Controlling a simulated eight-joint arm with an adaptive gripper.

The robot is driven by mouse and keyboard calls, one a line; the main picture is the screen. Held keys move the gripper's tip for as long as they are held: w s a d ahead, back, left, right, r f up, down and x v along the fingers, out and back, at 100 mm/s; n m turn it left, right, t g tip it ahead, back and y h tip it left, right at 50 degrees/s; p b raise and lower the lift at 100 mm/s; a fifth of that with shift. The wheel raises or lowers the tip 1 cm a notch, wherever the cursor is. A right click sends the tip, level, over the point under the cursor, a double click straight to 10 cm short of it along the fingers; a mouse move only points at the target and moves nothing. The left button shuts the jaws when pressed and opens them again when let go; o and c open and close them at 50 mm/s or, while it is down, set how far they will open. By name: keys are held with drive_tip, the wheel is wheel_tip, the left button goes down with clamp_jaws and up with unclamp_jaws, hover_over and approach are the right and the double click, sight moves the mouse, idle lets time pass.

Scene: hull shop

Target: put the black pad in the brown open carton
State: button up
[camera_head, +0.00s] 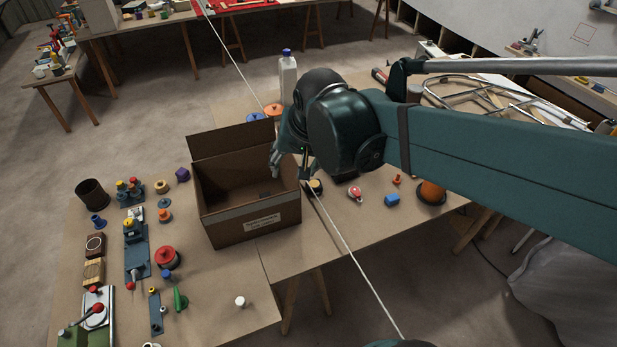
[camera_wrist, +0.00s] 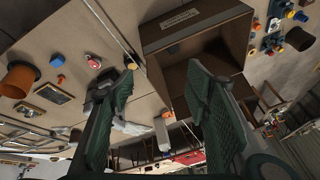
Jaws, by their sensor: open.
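The brown open carton (camera_head: 230,229) stands upright on the table with its back flap raised; it also shows in the wrist view (camera_wrist: 208,27). A small dark shape (camera_head: 265,194) lies on the carton's floor; it may be the black pad, but it is too small to be sure. My gripper (camera_head: 290,165) is over the carton's right side, pointing down. In the wrist view my gripper (camera_wrist: 160,72) has its green fingers wide apart, with nothing between them. The carton's inside is partly hidden behind the right finger there.
Left of the carton are a brown cup (camera_head: 91,193), a red-topped round part (camera_head: 167,258) and several fixtures. Right of it lie a red-and-white item (camera_head: 355,193), a blue block (camera_head: 392,200) and an orange pot (camera_head: 431,192). A white bottle (camera_head: 288,77) stands behind. A cord crosses the table.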

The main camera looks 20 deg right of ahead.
drive_tip(key=s+d+n+t, duration=0.1)
drive_tip(key=s+n, duration=0.4)
drive_tip(key=s, duration=0.5)
drive_tip(key=shift+d+r+t, duration=0.15)
drive_tip(key=shift+r+t, duration=0.05)
drive_tip(key=shift+t, duration=0.4)
drive_tip(key=shift+f, duration=0.1)
